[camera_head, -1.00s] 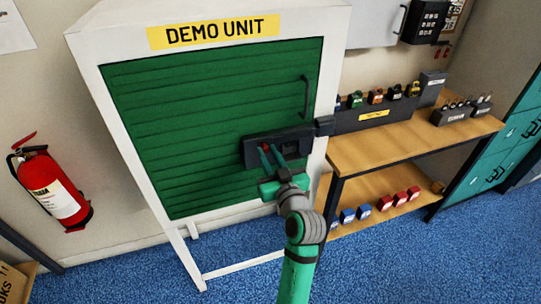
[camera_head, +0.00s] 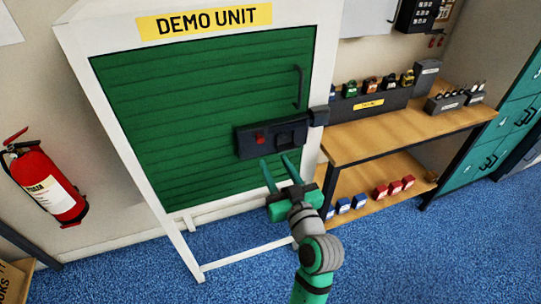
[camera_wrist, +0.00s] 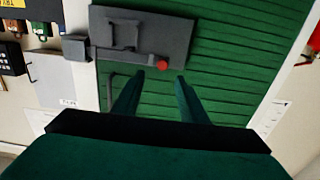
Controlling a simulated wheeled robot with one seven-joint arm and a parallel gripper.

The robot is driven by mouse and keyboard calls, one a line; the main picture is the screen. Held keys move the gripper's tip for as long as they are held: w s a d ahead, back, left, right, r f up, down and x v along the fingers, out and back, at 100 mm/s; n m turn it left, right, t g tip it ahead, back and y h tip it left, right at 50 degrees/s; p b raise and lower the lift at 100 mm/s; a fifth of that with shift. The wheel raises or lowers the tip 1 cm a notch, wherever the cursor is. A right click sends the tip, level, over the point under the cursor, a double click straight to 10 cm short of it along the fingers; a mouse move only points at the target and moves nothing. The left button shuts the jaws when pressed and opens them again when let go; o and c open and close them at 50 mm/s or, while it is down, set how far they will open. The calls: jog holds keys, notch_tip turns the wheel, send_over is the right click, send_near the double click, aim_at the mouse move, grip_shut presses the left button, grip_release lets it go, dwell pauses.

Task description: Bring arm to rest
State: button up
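My gripper (camera_head: 277,174) is green with two long fingers. It is open and empty, in front of the demo unit and a little below its dark latch plate (camera_head: 286,137). The fingers are apart from each other in the wrist view (camera_wrist: 158,84) too, with nothing between them. The latch plate carries a red knob (camera_head: 260,139), which also shows in the wrist view (camera_wrist: 163,65) just beyond the fingertips. The green slatted door (camera_head: 180,120) sits flat in its white frame, with a dark handle (camera_head: 299,88) at its upper right.
A wooden bench (camera_head: 400,135) at the right holds a dark rack (camera_head: 370,105) with several padlocks. Blue and red padlocks lie on its lower shelf (camera_head: 370,186). A red fire extinguisher (camera_head: 50,185) hangs at the left. Blue carpet (camera_head: 430,250) is open in front.

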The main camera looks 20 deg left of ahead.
jog(key=shift+v, duration=0.85)
jog(key=shift+f, duration=0.1)
jog(key=s+d+f+m+t+h, duration=0.1)
jog(key=s+d+f+m+h, duration=0.35)
jog(key=s+f, duration=0.4)
jog(key=s+d+f+m+t+h, duration=0.1)
jog(key=s+d+f+m+h, duration=0.35)
jog(key=f, duration=0.65)
jog(key=s+d+h, duration=0.1)
jog(key=s+d, duration=0.1)
jog(key=s, duration=0.9)
jog(key=s+d+n+h, duration=0.1)
jog(key=s+d, duration=0.2)
jog(key=s, duration=0.9)
jog(key=shift+s+f+g, duration=0.3)
jog(key=shift+f, duration=0.1)
jog(key=shift+d, duration=0.1)
